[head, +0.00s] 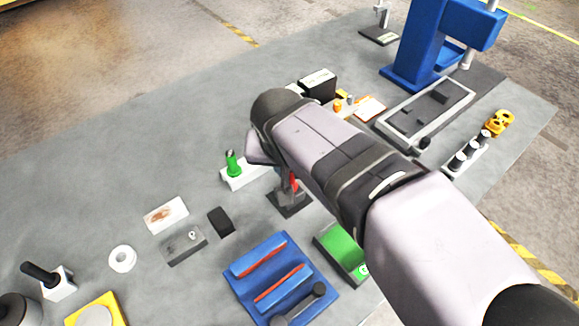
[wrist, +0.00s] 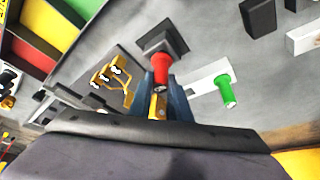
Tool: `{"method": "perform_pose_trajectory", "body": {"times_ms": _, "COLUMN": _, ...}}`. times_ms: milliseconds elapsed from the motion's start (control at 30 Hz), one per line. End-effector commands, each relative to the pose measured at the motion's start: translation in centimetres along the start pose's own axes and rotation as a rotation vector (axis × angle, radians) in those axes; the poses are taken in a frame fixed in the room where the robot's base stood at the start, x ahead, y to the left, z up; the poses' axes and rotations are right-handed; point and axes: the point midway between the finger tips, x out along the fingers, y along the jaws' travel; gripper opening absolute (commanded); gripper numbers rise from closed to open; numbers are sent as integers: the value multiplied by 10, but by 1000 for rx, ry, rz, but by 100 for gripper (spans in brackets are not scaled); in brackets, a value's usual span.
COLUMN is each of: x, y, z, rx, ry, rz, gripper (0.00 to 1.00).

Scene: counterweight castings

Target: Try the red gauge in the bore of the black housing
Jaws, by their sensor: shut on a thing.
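The red gauge (wrist: 161,67) is between the two fingers of my gripper (wrist: 160,84) in the wrist view, and the gripper is shut on it. The black housing (wrist: 164,42) lies right beyond the gauge, on the grey table. In the head view the housing (head: 290,204) shows below my arm, with the red gauge (head: 294,184) just above or at its top. My arm hides most of the gripper there. The bore is covered by the gauge, so I cannot tell whether the gauge's tip is inside it.
A green gauge (head: 233,164) stands in a white block (head: 240,178) close left of the housing. A dark block (head: 221,222) lies to the front left. A blue tray (head: 268,274) and a green-topped box (head: 341,250) are in front. The table's left side is mostly clear.

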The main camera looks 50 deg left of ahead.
Motion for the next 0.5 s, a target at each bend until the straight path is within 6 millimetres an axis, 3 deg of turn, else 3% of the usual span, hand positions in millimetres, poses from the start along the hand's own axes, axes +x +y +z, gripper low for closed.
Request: {"method": "perform_pose_trajectory", "body": {"times_ms": 500, "x": 7, "y": 0, "z": 3, "rx": 0, "ry": 1, "rz": 0, "gripper": 0}}
